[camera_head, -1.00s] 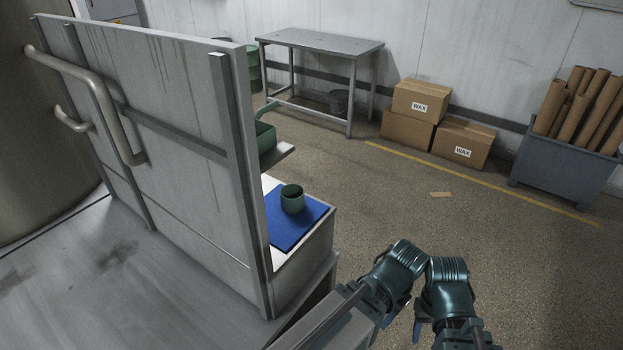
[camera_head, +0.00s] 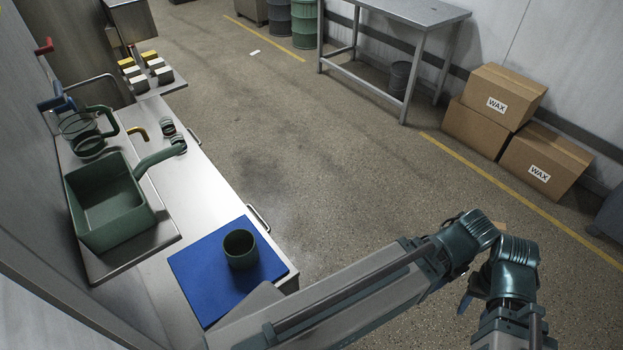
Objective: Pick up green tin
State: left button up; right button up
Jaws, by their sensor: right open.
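The green tin (camera_head: 239,249) is a small, open-topped round cup standing upright on a blue mat (camera_head: 205,262) at the near end of the steel counter. My right arm (camera_head: 508,268) crosses the lower right, bent well to the right of the tin. Little of my right gripper (camera_head: 466,299) shows below the bend; it is open and clear of the tin. Part of my arm covers the mat's near corner. My left gripper is out of view.
A green basin (camera_head: 110,210) and a green-handled jug (camera_head: 82,135) stand left on the steel counter (camera_head: 200,190). Yellow and white blocks (camera_head: 145,68) sit on a shelf behind. Wax boxes (camera_head: 505,95) and a steel table (camera_head: 400,14) stand across open floor.

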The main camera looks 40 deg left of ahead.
aim_at(239, 247)
jog(key=i, duration=2.9)
jog(key=u, duration=3.95)
